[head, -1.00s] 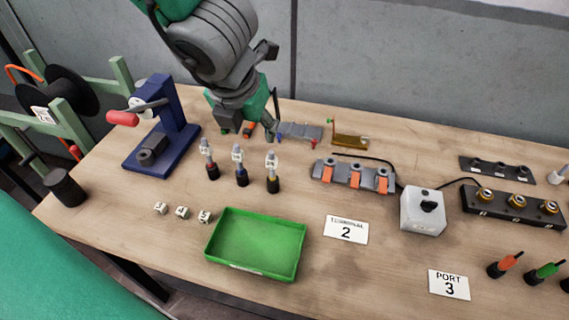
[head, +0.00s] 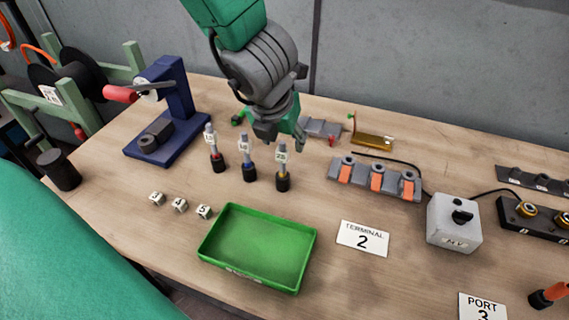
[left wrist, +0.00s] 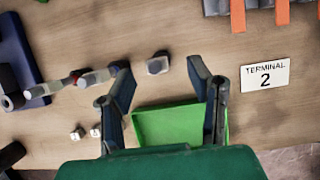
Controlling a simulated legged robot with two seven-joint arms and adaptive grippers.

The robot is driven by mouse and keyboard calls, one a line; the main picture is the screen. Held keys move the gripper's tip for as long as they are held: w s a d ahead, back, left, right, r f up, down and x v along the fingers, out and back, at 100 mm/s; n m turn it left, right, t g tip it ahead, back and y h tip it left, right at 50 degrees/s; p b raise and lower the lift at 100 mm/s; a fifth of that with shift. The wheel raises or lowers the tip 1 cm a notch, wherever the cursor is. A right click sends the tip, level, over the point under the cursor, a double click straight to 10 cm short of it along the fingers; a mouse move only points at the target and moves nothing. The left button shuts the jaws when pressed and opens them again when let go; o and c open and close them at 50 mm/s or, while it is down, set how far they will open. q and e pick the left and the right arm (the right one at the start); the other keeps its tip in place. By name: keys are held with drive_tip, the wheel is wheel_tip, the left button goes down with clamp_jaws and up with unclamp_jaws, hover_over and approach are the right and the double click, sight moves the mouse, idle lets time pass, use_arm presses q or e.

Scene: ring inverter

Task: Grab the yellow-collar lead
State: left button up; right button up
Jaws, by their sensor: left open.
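The yellow-collar lead (head: 283,178) stands upright on the table, the rightmost of three leads, with a white tag on its grey shaft. The red-collar lead (head: 216,155) and the blue-collar lead (head: 248,165) stand to its left. My left gripper (head: 282,140) is open and empty, pointing down just behind and above the yellow-collar lead's top. In the left wrist view the yellow-collar lead (left wrist: 157,64) shows nearly end-on, past and between the spread fingers, apart from both. Its collar is not clear there. My right gripper is not in view.
A green tray (head: 258,245) lies in front of the leads, with small numbered cubes (head: 180,205) to its left. A blue press (head: 165,115) stands at left. A grey block with orange clips (head: 375,180) and a switch box (head: 453,222) are at right.

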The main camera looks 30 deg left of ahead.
sight(281, 147)
use_arm(q)
drive_tip(key=x, duration=0.1)
drive_tip(key=b+x, duration=0.1)
drive_tip(key=x, duration=0.2)
drive_tip(key=shift+s+a+f+b, duration=0.2)
drive_tip(key=shift+s+a+b, duration=0.05)
drive_tip(key=shift+s+b, duration=0.1)
drive_tip(key=shift+w+a+f, duration=0.1)
drive_tip(key=shift+w+f, duration=0.2)
drive_tip(key=shift+f, duration=0.05)
drive_tip(key=shift+s+r, duration=0.1)
clamp_jaws()
drive_tip(key=shift+r, duration=0.15)
